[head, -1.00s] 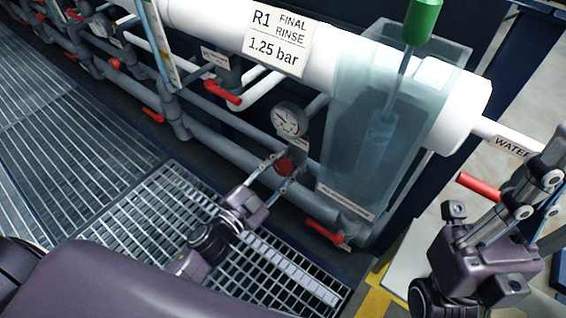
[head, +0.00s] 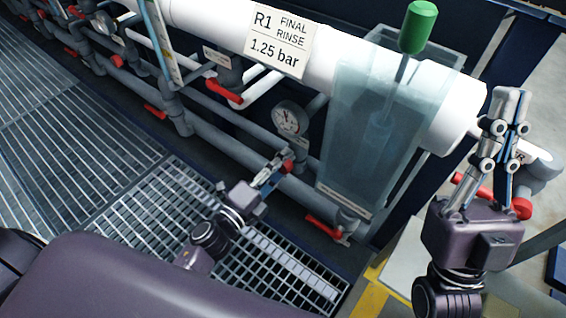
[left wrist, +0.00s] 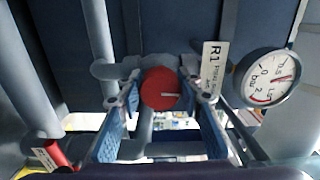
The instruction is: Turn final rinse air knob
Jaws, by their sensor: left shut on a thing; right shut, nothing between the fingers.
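The final rinse air knob (left wrist: 162,88) is red and round with a pale line pointing right in the left wrist view. In the head view the knob (head: 288,166) shows just beyond my left fingers. My left gripper (head: 278,170) is shut on it, with one blue-padded finger on either side in the left wrist view (left wrist: 163,100). The pressure gauge (head: 291,118) stands just above the knob; it also shows in the left wrist view (left wrist: 265,78). My right gripper (head: 511,98) is shut and empty, pointing up at the right.
A clear tank (head: 350,150) with a green-topped rod (head: 418,27) stands right of the knob. The white R1 final rinse pipe (head: 205,18) runs above. Red valve handles (head: 224,91) line the grey pipes. A metal grating (head: 150,215) lies below.

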